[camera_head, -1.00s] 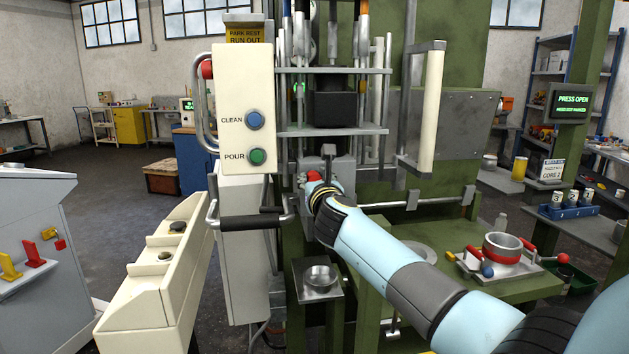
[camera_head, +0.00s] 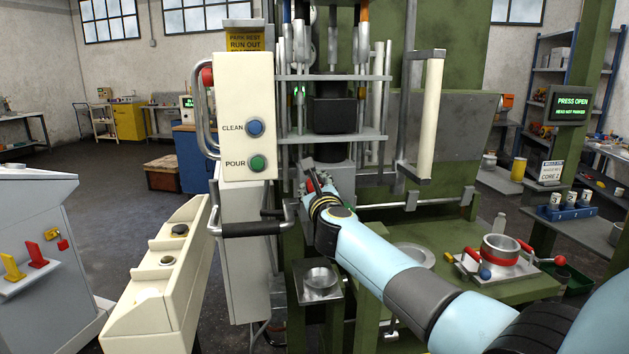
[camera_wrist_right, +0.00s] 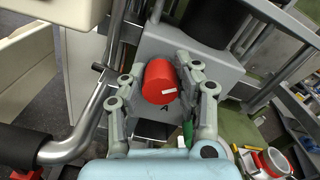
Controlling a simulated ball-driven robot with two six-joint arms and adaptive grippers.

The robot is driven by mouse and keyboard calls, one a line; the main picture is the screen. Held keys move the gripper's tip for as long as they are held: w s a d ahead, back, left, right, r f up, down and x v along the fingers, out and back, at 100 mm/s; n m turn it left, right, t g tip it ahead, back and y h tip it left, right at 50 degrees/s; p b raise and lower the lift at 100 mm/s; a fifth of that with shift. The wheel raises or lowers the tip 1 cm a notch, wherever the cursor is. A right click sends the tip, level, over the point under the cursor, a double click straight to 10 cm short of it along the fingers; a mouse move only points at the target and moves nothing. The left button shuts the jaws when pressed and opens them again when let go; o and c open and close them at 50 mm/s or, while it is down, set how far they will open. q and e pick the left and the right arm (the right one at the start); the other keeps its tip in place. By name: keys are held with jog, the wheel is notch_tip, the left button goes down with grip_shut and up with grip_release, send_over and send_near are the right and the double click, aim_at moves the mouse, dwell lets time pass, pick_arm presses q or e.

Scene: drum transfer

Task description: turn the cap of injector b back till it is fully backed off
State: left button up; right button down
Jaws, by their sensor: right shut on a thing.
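The red cap (camera_wrist_right: 160,82), with a small white mark on its end, sits on a grey block (camera_wrist_right: 215,66) in the right wrist view. A dark letter that looks like an A shows on the block just below the cap. The two grey fingers of my right gripper (camera_wrist_right: 158,76) lie on either side of the cap, shut on it. In the head view my right gripper (camera_head: 314,180) is at the machine's front, tilted, and a little red shows beside it. Arm and fingers hide much of the cap there. My left gripper is not in view.
A cream panel (camera_head: 245,110) with CLEAN and POUR buttons and a black-gripped handle (camera_head: 250,229) stand close left of my right gripper. A small metal cup (camera_head: 320,278) is below. A pot with red handles (camera_head: 500,250) stands on the green table at right.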

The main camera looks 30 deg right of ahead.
jog(key=n, duration=0.5)
jog(key=shift+n+p, duration=0.3)
jog(key=shift+p, duration=0.1)
jog(key=n, duration=0.4)
jog(key=shift+n, duration=0.4)
jog(key=shift+f, duration=0.1)
jog(key=c, duration=1)
grip_release()
jog(key=shift+a, duration=0.1)
jog(key=shift+o, duration=0.2)
jog(key=v, duration=1.2)
